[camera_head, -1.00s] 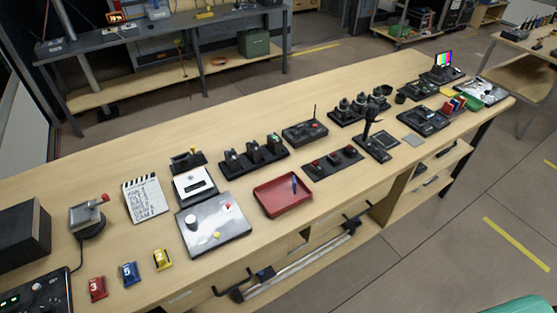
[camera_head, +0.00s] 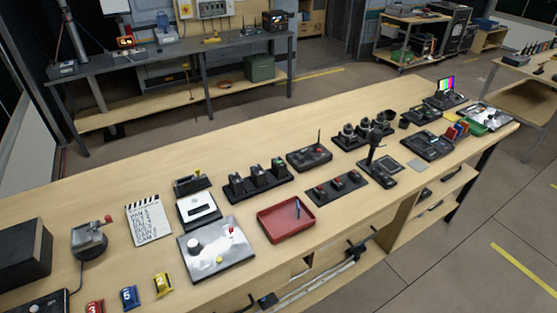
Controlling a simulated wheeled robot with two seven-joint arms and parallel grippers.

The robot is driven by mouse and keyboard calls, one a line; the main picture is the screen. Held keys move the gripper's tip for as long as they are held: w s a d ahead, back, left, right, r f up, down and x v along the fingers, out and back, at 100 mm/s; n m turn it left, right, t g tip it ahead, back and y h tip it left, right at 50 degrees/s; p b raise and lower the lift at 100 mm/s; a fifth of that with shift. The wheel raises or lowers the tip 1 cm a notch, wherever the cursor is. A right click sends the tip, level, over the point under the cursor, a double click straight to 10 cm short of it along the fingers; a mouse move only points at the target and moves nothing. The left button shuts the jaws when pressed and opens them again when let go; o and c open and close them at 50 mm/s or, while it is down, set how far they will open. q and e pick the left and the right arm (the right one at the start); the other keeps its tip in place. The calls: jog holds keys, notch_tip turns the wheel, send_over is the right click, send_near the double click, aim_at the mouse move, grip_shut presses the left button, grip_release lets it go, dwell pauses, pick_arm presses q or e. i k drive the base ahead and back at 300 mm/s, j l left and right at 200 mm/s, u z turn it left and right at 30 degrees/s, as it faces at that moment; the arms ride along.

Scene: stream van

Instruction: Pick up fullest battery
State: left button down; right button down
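A black rack (camera_head: 257,187) stands mid-table and holds three dark upright blocks that look like batteries: a left one (camera_head: 236,184), a middle one (camera_head: 258,174) and a right one (camera_head: 279,166). The right one shows a green patch on its top. The charge marks on the others are too small to read. Neither of my grippers shows in the head view.
The long wooden table (camera_head: 110,193) also bears a red tray (camera_head: 285,222), a silver panel (camera_head: 216,250), a clapperboard (camera_head: 148,220), a black strip with red buttons (camera_head: 336,186) and a radio-like box with an antenna (camera_head: 309,157). The table's back strip is clear.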

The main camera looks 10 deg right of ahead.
aim_at(259, 175)
jog(key=i+l+u, duration=0.15)
jog(key=i+l, duration=0.6)
